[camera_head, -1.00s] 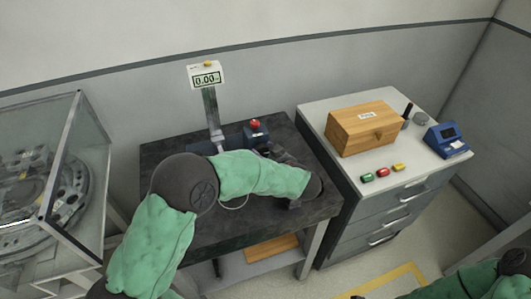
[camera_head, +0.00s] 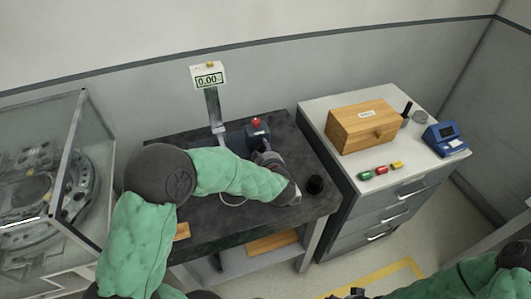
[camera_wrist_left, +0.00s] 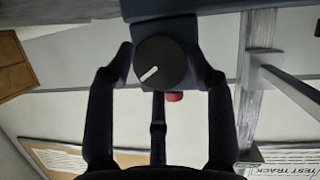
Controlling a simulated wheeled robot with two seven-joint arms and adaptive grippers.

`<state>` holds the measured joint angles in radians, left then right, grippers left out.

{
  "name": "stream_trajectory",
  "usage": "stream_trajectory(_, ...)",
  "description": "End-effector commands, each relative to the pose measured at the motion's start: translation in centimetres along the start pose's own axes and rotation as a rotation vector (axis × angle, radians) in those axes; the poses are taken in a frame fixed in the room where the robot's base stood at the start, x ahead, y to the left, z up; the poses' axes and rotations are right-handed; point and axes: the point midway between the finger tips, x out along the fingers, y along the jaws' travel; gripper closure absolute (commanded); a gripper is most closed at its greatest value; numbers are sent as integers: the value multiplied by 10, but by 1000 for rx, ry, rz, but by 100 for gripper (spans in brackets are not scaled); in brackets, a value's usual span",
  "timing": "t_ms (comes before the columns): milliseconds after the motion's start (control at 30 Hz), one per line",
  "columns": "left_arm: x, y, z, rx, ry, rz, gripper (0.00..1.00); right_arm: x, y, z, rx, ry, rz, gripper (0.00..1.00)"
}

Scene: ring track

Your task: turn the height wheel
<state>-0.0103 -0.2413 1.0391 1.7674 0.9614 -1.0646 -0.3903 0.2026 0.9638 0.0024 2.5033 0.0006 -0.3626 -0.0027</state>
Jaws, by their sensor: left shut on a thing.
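The height wheel (camera_wrist_left: 160,63) is a round dark knob with a white line pointing down-left in the left wrist view. It sits on a blue-grey housing, which shows in the head view (camera_head: 234,138) at the back of the dark bench. My left gripper (camera_wrist_left: 160,66) is shut on the wheel, with fingers at either side of it. In the head view the left gripper (camera_head: 265,155) is partly hidden by my arm, and the wheel is hidden there. A display (camera_head: 208,78) on a post reads 0.00. My right gripper (camera_head: 357,293) is barely in view at the bottom edge.
A red button (camera_head: 256,122) stands close to the left gripper. A drawer cabinet (camera_head: 345,110) to the right holds a wooden box (camera_head: 350,133) and a blue device (camera_head: 445,138). A glass enclosure (camera_head: 75,150) stands at left.

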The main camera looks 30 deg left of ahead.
Motion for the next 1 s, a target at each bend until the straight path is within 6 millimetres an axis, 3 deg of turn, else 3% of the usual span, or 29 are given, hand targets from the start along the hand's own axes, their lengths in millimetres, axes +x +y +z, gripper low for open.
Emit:
stream_trajectory(33,2,1,-12,-40,26,10,79,3,1,0,0,0,0,25)
stream_trajectory(333,2,-1,-13,-140,27,51,79,10,4,0,0,0,0,25)
stream_trajectory(867,2,-1,-13,-160,25,57,79,11,4,0,0,0,0,25)
stream_trajectory(900,2,-1,-13,-160,25,57,35,11,4,0,0,0,0,25)
stream_trajectory(933,2,-1,-13,-160,26,57,27,11,4,0,0,0,0,25)
stream_trajectory(1000,2,-1,-12,-158,23,57,25,11,4,0,0,0,0,25)
